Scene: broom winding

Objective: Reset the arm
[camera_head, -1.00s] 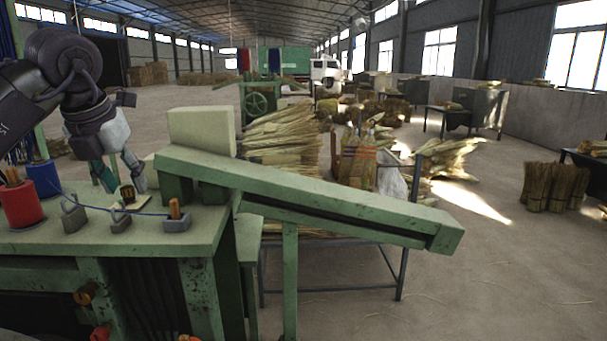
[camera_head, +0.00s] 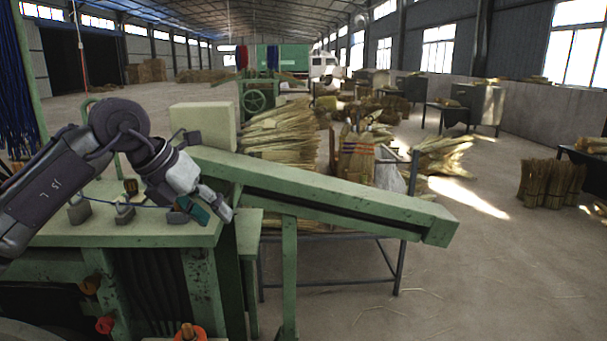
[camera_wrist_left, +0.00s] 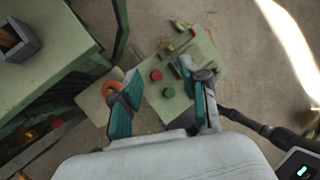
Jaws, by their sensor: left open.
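My left arm comes in from the left in the head view. Its gripper (camera_head: 208,212) is at the right front edge of the green machine table (camera_head: 140,236), tilted down and to the right. In the left wrist view the two teal-padded fingers (camera_wrist_left: 158,88) are spread apart with nothing between them. Beyond them, lower down, is a green control box (camera_wrist_left: 168,98) with red and green buttons. My right gripper is in neither view.
A sloping green beam (camera_head: 330,198) runs right from the machine, beside a pale block (camera_head: 204,124). Grey holders (camera_head: 124,214) stand on the table. Broom straw (camera_head: 280,135) lies on a rack behind. The floor at the right front is clear.

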